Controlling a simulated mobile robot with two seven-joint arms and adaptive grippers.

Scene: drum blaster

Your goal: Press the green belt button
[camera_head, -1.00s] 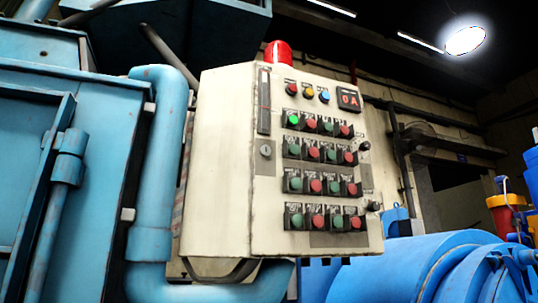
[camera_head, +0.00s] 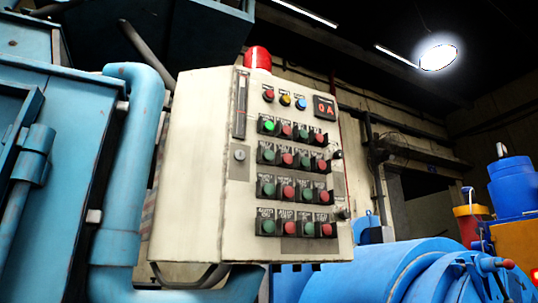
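A cream control box (camera_head: 190,170) stands in the middle of the head view, its button face turned partly to the right. The face carries several rows of paired green and red buttons with small dark labels I cannot read. The top-left green button (camera_head: 268,126) looks brightly lit. Other green buttons, such as the one at the left of the second row (camera_head: 268,156), the third row (camera_head: 268,189) and the bottom row (camera_head: 268,226), look dull. I cannot tell which green button is the belt one. Neither of my grippers is in view.
A red lamp (camera_head: 258,58) tops the box. A display (camera_head: 324,107) reads about 0A. A blue pipe (camera_head: 128,180) and blue machinery (camera_head: 60,110) stand close at left. A large blue drum (camera_head: 390,272) lies at lower right. The space before the button face looks clear.

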